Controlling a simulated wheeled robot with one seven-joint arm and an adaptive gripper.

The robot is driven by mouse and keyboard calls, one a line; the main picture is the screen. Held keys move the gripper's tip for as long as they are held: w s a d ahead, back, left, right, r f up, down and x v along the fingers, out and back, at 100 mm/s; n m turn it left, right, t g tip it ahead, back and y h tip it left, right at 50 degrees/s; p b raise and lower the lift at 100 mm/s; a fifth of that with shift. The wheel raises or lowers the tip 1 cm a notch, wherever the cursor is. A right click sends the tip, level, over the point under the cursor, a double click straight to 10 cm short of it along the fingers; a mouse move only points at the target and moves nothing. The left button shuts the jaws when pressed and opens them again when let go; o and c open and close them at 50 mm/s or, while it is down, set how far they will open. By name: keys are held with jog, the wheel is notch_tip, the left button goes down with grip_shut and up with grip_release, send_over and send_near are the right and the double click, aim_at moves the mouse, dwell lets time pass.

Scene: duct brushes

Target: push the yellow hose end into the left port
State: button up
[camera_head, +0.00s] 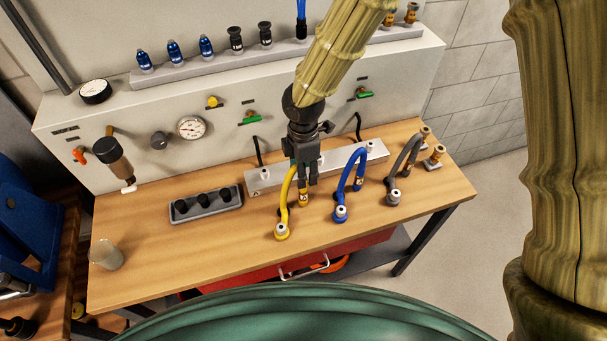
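The yellow hose (289,189) rises from a base fitting at the front of the bench and bends over. Its end (303,199), with a marked yellow collar, points down near the bench top. My gripper (306,180) points down right above this end, its fingers beside the hose. The fingers cover part of the hose, and whether they are closed on it cannot be made out. The left port (264,174) is a pale fitting on the silver block (282,178), left of and behind my gripper. The middle of the block is partly hidden by my gripper.
A blue hose (352,181) and a grey hose (400,155) arch to the right. A dark tray (224,203) with black plugs lies left. A panel with a gauge (191,127) and valves stands behind. The bench's left front is mostly clear, with a cup (106,254).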

aim_at(303, 192)
jog(key=shift+s+r, duration=0.3)
jog(key=shift+s, duration=0.3)
jog(key=shift+s+r, duration=0.25)
jog(key=shift+s, duration=0.35)
jog(key=w+f+b, duration=0.2)
jog(key=f, duration=0.1)
jog(key=shift+f, duration=0.1)
jog(key=shift+s+f+b, duration=0.3)
jog(key=shift+f+b, duration=0.25)
jog(key=shift+b, duration=0.05)
jog(key=shift+s+f+b, duration=0.3)
jog(key=shift+f+b, duration=0.25)
jog(key=shift+b, duration=0.05)
jog(key=f, duration=0.1)
jog(key=f+b, duration=0.1)
jog(key=f, duration=0.1)
jog(key=shift+w, duration=0.35)
jog(key=shift+s+f, duration=0.2)
jog(key=shift+f, duration=0.25)
jog(key=shift+f+b, duration=0.2)
jog(key=shift+b, duration=0.1)
jog(key=shift+w, duration=0.1)
jog(key=shift+p, duration=0.45)
